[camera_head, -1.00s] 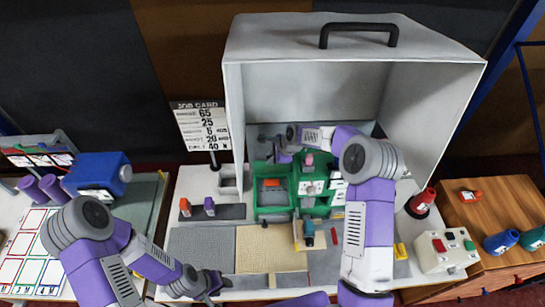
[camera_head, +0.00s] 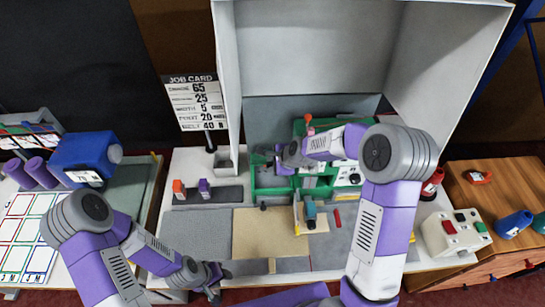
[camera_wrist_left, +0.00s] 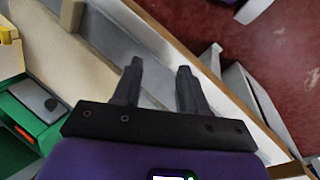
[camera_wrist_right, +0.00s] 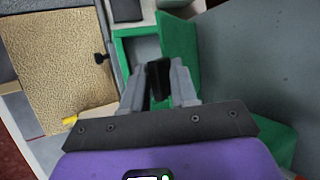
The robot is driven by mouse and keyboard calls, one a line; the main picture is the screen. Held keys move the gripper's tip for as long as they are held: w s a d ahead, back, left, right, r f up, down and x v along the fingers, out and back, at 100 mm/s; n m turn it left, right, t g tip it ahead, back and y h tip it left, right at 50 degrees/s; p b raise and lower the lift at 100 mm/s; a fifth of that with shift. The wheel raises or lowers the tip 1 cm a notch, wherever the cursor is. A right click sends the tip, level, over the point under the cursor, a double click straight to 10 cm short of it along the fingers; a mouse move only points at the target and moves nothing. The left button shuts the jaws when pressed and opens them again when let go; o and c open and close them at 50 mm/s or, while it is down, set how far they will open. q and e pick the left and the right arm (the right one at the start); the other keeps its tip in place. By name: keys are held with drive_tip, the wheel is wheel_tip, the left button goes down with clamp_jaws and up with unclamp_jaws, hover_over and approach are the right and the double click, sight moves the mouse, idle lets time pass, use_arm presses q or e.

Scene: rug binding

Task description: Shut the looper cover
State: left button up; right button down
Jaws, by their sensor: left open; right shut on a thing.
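The green machine (camera_head: 270,190) stands under the raised grey hood. Its left part is an open-looking green housing, and a green panel, perhaps the looper cover (camera_wrist_right: 180,38), shows beside my right fingers in the right wrist view. My right gripper (camera_head: 282,162) reaches in over this left part. In its wrist view its fingers (camera_wrist_right: 159,82) are closed on a small dark piece, seemingly a tab or knob of the cover. How far the cover stands open is hard to tell. My left gripper (camera_head: 218,277) is open and empty at the table's front edge; its fingers (camera_wrist_left: 158,70) are apart.
The grey hood (camera_head: 310,45) encloses the back and sides. A tan mat (camera_head: 262,235) lies in front of the machine. A white button box (camera_head: 452,235) is at right, a red bottle (camera_head: 432,183) behind it. A blue motor-like unit (camera_head: 85,158) and purple rolls stand at left.

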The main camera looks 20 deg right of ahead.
drive_tip(key=shift+s+a+f+b, duration=0.2)
drive_tip(key=shift+s+f+b, duration=0.3)
drive_tip(key=shift+s+f, duration=0.4)
drive_tip(key=shift+w+f, duration=0.1)
drive_tip(key=c, duration=1.2)
unclamp_jaws()
drive_tip(key=shift+w, duration=0.1)
drive_tip(key=shift+o, duration=0.2)
drive_tip(key=shift+w, duration=0.1)
drive_tip(key=v, duration=0.7)
drive_tip(key=shift+r+p, duration=0.35)
drive_tip(key=shift+p, duration=0.05)
